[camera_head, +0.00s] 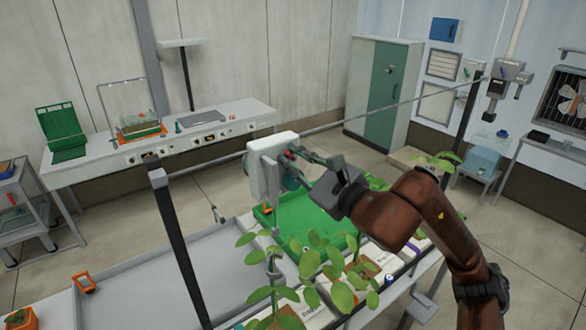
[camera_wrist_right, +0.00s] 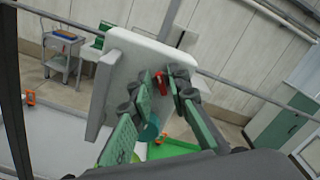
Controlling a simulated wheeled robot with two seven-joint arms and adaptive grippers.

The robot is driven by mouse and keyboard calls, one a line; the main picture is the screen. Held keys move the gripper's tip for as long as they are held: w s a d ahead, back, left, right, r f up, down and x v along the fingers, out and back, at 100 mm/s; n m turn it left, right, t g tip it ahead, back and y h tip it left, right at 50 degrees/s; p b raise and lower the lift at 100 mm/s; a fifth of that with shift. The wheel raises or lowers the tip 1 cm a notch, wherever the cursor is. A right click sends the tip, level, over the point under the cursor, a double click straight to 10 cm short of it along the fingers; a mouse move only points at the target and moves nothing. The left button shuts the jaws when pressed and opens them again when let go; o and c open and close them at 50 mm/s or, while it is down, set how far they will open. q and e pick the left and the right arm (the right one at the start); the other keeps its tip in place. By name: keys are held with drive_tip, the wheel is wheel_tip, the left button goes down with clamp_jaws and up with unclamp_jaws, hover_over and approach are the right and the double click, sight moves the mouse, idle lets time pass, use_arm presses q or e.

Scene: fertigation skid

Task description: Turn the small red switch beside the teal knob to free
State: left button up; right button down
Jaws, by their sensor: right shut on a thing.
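The white panel box (camera_head: 268,172) is held up at the middle of the head view, and its face fills much of the wrist view (camera_wrist_right: 126,70). The small red switch (camera_wrist_right: 161,82) sits on that face, and a bit of red shows in the head view (camera_head: 291,153). The teal knob (camera_wrist_right: 150,129) is below the switch, partly hidden by a finger. My right gripper (camera_head: 299,154) reaches the panel from the right, its green-padded fingers (camera_wrist_right: 163,90) on either side of the switch and shut on it. The switch's markings cannot be read. My left gripper is out of view.
A bench (camera_head: 155,158) with trays stands at the back left. Leafy potted plants (camera_head: 340,270) stand in front of the panel, near a green tray (camera_head: 318,228). A horizontal rail (camera_head: 345,121) and dark posts (camera_head: 178,230) run close to the panel.

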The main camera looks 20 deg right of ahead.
drive_tip(key=shift+n+b, duration=0.7)
drive_tip(key=shift+n, duration=0.2)
drive_tip(key=c, duration=2.1)
unclamp_jaws()
drive_tip(key=v, duration=1.2)
